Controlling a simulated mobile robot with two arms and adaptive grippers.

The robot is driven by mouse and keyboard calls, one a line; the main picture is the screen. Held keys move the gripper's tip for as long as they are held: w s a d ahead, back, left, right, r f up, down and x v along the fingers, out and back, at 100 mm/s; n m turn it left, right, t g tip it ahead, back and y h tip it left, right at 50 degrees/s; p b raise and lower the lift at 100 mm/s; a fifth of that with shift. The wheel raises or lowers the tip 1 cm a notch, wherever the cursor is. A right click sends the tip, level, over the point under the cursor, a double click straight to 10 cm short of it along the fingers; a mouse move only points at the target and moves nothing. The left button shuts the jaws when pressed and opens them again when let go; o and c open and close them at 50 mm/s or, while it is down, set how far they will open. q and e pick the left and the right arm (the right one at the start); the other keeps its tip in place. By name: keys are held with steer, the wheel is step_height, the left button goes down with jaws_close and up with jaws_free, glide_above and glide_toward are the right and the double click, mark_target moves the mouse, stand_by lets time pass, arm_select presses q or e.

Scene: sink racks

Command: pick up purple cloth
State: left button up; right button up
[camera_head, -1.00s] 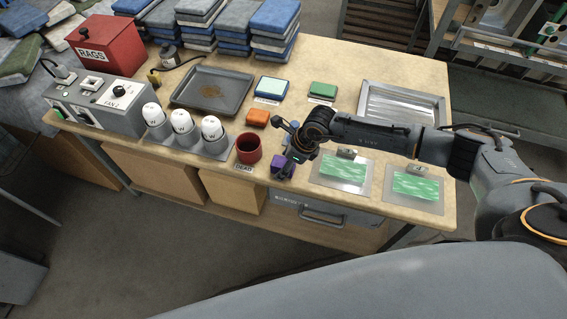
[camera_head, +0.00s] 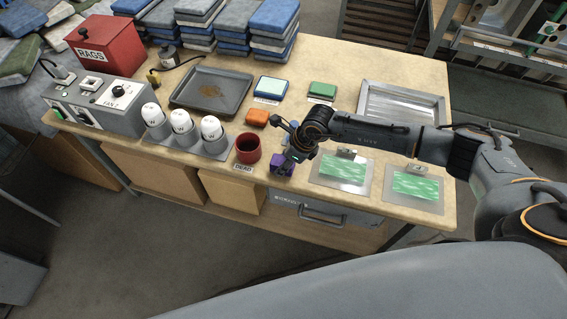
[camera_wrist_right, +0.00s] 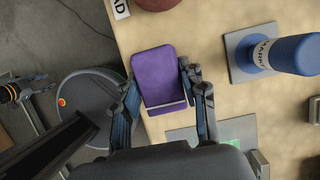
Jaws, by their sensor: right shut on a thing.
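The purple cloth (camera_head: 281,164) is a small folded pad at the front edge of the table, right of the red cup. In the right wrist view the purple cloth (camera_wrist_right: 160,70) lies between the two fingers of my right gripper (camera_wrist_right: 160,88), which is shut on it. Part of the cloth reaches past the table edge. In the head view my right gripper (camera_head: 287,158) partly covers the cloth. I cannot tell whether the cloth is clear of the tabletop. What looks like my left gripper (camera_wrist_right: 38,86) shows small at the left of the right wrist view; its jaws are unclear.
The red cup (camera_head: 248,148) stands close left of the cloth, above a "DEAD" label (camera_head: 243,168). An orange pad (camera_head: 257,117) lies behind. Green panels (camera_head: 343,172) lie to the right. A blue cylinder (camera_wrist_right: 295,54) stands right of my gripper in the wrist view.

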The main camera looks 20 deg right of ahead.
step_height(320, 180, up, 2)
steer(key=shift+r+b, duration=0.25)
steer(key=shift+b, duration=0.3)
steer(key=s+r+b, duration=0.2)
steer(key=s+r, duration=0.8)
steer(key=s, duration=0.4)
steer(key=shift+d+b, duration=0.35)
steer(key=shift+d, duration=0.05)
